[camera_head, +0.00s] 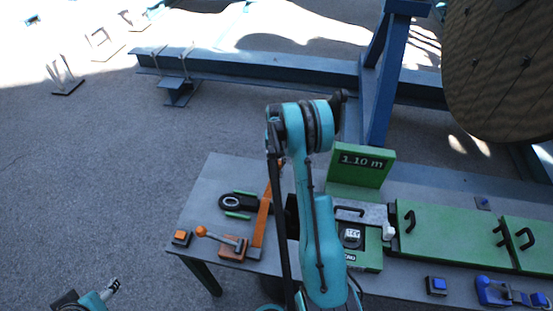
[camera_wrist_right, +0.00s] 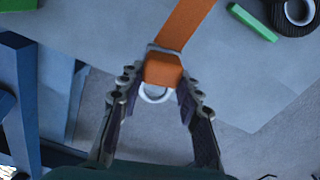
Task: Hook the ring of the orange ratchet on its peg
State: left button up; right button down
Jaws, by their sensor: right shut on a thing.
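The orange ratchet (camera_head: 233,246), with its lever and orange knob, sits at the left of the table. Its orange strap (camera_head: 263,215) runs up the table and passes behind my right arm. In the right wrist view, the strap (camera_wrist_right: 186,22) ends in an orange end piece with a pale metal ring (camera_wrist_right: 155,94). My right gripper (camera_wrist_right: 158,88) is shut on this strap end, with the ring showing between the fingers. My right arm hides that gripper in the head view. I cannot make out the peg. Part of my left arm shows at the bottom left, its jaw state unclear.
A blue steel frame (camera_head: 300,72) stands beyond the table (camera_head: 215,185); it also shows in the right wrist view (camera_wrist_right: 55,95). A black roll (camera_head: 238,202) lies between green bars beside the strap. A green "1.10 m" sign (camera_head: 361,164) stands right of my arm.

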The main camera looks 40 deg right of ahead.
jog(key=shift+f, duration=0.5)
jog(key=shift+f+b, duration=0.2)
jog(key=shift+b, duration=0.55)
dwell(0.5)
jog(key=shift+f+b, duration=2.1)
jog(key=shift+f, duration=0.05)
dwell(1.8)
jog(key=c, duration=1)
grip_release()
jog(key=shift+r, duration=0.1)
notch_tip(320, 180, up, 12)
jog(key=shift+f, duration=0.1)
